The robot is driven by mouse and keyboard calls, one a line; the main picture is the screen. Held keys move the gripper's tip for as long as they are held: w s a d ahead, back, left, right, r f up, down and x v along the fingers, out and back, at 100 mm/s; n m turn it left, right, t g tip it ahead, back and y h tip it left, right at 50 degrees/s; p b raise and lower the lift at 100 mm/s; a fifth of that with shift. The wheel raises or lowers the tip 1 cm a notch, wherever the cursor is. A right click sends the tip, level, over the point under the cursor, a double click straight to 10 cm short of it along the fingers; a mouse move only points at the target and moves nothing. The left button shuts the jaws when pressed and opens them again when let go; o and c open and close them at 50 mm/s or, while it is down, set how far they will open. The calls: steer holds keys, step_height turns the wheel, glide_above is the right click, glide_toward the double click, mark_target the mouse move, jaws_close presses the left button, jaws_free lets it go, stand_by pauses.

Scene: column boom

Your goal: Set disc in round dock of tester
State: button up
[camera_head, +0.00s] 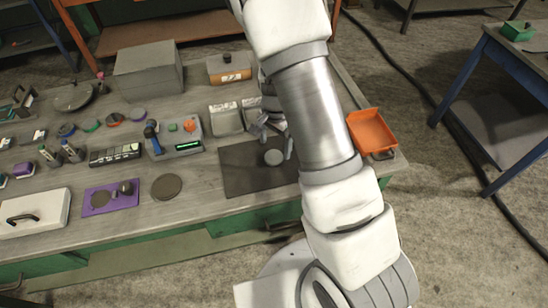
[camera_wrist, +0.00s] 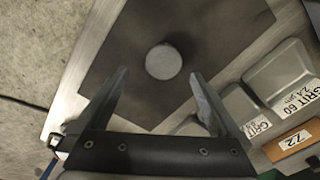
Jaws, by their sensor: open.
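A light grey disc (camera_head: 274,157) lies flat on a dark mat (camera_head: 240,180) on the workbench. In the wrist view the disc (camera_wrist: 163,61) sits just beyond and between the fingertips. My gripper (camera_head: 276,141) is above the mat, its fingers apart and empty; the wrist view shows both fingers (camera_wrist: 159,74) clear of the disc. A grey device with a green display (camera_head: 178,140), a red button and a blue handle stands left of the mat. A purple plate (camera_head: 122,201) with a round grey area and a small knob lies further left. I cannot tell which is the tester.
Grey GRIT boxes (camera_head: 226,118) stand behind the mat, close to my gripper, with an orange-labelled box (camera_head: 230,68) behind. An orange tray (camera_head: 371,131) is at the bench's right end. A dark round pad (camera_head: 166,187) lies between mat and purple plate.

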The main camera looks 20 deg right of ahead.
mark_target(274, 157)
steer(key=shift+w+f, duration=0.2)
steer(key=shift+f, duration=1.2)
steer(key=shift+w+f, duration=0.15)
steer(key=shift+f, duration=1.2)
steer(key=shift+c, duration=0.3)
steer(key=shift+r, duration=0.1)
jaws_close()
